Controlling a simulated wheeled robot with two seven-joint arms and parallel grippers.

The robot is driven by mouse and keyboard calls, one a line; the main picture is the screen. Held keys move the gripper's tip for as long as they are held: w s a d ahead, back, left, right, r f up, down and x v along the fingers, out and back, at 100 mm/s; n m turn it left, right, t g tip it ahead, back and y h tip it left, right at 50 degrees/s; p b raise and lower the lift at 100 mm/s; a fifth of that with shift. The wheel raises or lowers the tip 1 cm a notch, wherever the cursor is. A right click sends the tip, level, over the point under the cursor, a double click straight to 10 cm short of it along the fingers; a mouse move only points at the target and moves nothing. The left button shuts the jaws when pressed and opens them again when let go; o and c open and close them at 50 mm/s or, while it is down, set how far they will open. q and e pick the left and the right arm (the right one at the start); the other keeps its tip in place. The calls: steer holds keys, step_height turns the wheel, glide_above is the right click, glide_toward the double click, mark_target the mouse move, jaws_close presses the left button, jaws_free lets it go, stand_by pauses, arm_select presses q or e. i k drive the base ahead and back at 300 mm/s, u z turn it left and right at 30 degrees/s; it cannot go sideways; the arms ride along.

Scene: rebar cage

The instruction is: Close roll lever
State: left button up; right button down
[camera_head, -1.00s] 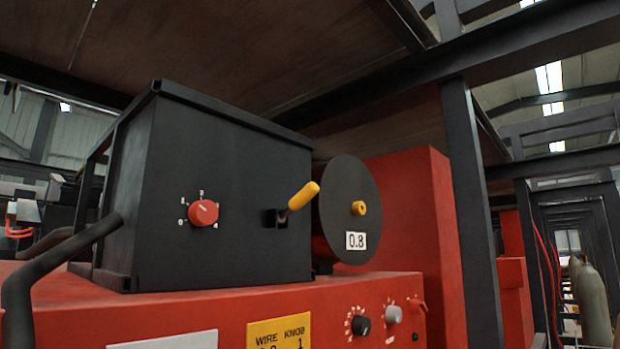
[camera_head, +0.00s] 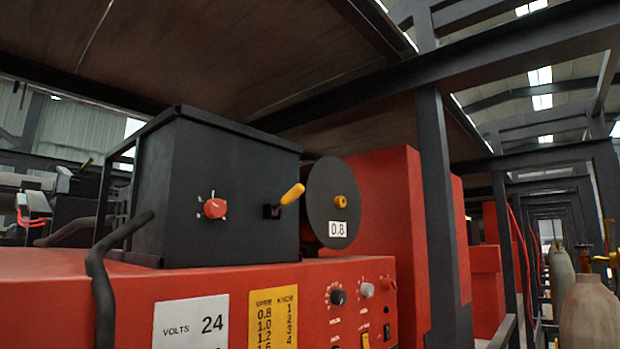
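The roll lever (camera_head: 292,194) has a yellow handle and sticks out from a dark slot on the front of the black box (camera_head: 230,230). It is tilted up and to the right. To its left on the same face is a red knob (camera_head: 215,208) with a numbered dial. Right of the box is a dark wire spool disc (camera_head: 330,185) with a yellow hub and a "0.8" label. Neither of my grippers shows in the view.
The black box stands on a red machine (camera_head: 120,295) with a "VOLTS 24" plate, a yellow wire/knob chart (camera_head: 273,318) and small knobs. A bent black handle (camera_head: 104,280) rises at its left. A dark post (camera_head: 440,220) stands right of it, with gas cylinders (camera_head: 590,310) beyond.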

mark_target(298, 189)
steer(key=z, duration=0.85)
steer(key=i, duration=0.7)
steer(key=u, duration=0.75)
